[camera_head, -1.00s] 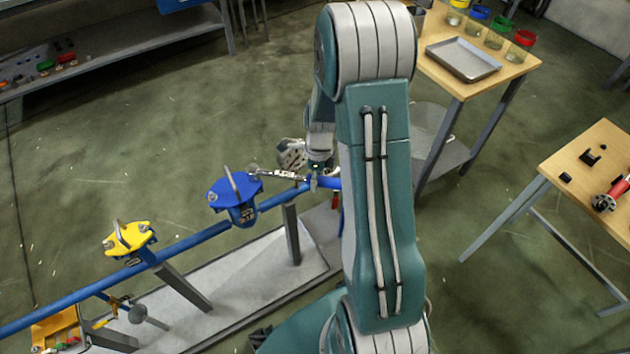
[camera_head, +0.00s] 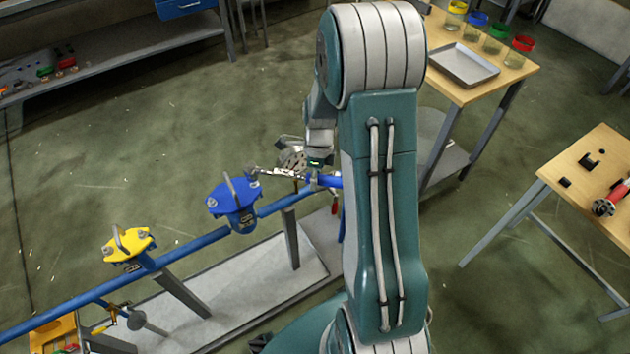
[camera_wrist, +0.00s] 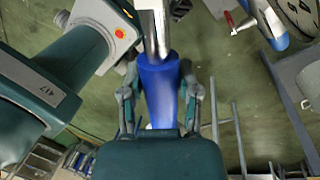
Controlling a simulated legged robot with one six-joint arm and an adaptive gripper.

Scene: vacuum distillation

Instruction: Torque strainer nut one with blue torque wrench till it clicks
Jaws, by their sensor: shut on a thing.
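A blue strainer (camera_head: 232,206) with a wide flat lid and a bar on top sits on the blue pipe. The torque wrench (camera_head: 328,181) has a blue handle and a metal shaft. It lies nearly level, and its head is at the right edge of the blue lid, over a nut there. The nut is hidden, so I cannot tell how well the head is seated. My gripper (camera_wrist: 160,92) is shut on the blue handle, with a finger on each side in the wrist view. In the head view my arm partly hides the handle.
A yellow strainer (camera_head: 128,246) stands farther left on the pipe (camera_head: 188,246). A pale plinth (camera_head: 262,305) and posts stand below. A wooden table with a metal tray (camera_head: 463,65) and coloured-lid jars is at upper right. Another table (camera_head: 588,160) is at right. Floor behind the pipe is clear.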

